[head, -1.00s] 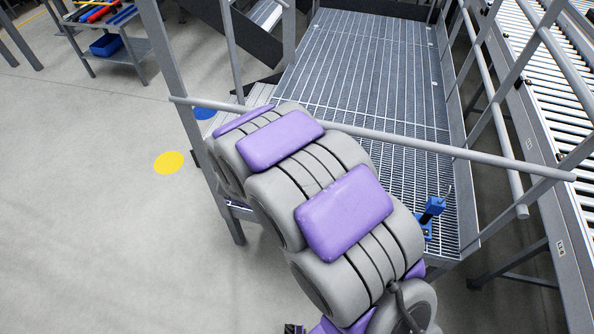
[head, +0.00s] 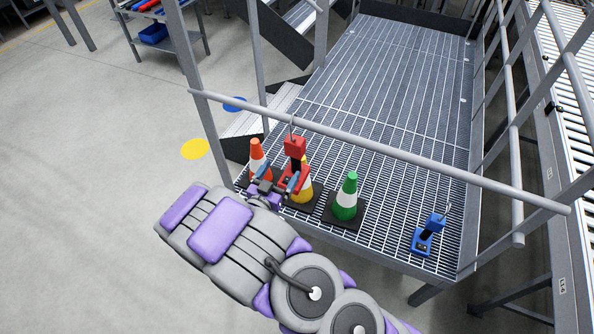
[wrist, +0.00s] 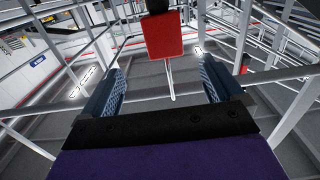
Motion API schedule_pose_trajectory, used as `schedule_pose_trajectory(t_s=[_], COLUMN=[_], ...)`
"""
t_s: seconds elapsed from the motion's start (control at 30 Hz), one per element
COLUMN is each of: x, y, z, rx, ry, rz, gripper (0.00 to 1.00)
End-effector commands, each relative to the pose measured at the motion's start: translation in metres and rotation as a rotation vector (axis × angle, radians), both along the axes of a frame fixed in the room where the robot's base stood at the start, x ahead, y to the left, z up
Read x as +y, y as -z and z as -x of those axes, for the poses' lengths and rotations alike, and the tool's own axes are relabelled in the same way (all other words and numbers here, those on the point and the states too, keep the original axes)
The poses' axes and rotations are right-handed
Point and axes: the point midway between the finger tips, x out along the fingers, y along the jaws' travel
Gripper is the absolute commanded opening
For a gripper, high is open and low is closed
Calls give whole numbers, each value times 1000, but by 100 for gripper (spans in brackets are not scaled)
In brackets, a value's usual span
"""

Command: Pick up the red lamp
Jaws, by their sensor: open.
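The red lamp (head: 294,148) stands on the near edge of the grated platform, among the cones. It has a red boxy head with a thin rod on top, a dark neck and a red lower part partly covered by my gripper. My gripper (head: 279,178) is open in front of the lamp, with its blue fingers level with the lamp's lower part in the picture. In the wrist view the red lamp head (wrist: 163,36) shows ahead, between the open fingers (wrist: 165,85) and beyond their tips, with its rod pointing down the picture. Nothing is between the fingers.
An orange cone (head: 257,153), a yellow cone (head: 305,190) and a green cone (head: 346,197) stand close around the lamp. A grey rail (head: 380,149) crosses above the platform edge. The grating (head: 385,75) behind is clear.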

Motion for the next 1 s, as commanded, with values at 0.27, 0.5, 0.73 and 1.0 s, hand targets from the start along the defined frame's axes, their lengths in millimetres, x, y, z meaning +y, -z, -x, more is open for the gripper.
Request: schedule_pose_trajectory(t_s=[0.27, 0.5, 0.73, 1.0], x=[-19, -35, -32, -39], y=[-1, -1, -1, -7], z=[-39, -71, -86, -108], rx=[-2, 0, 1, -2], ry=[2, 3, -2, 1], rz=[-5, -8, -4, -3], gripper=[94, 94, 94, 94])
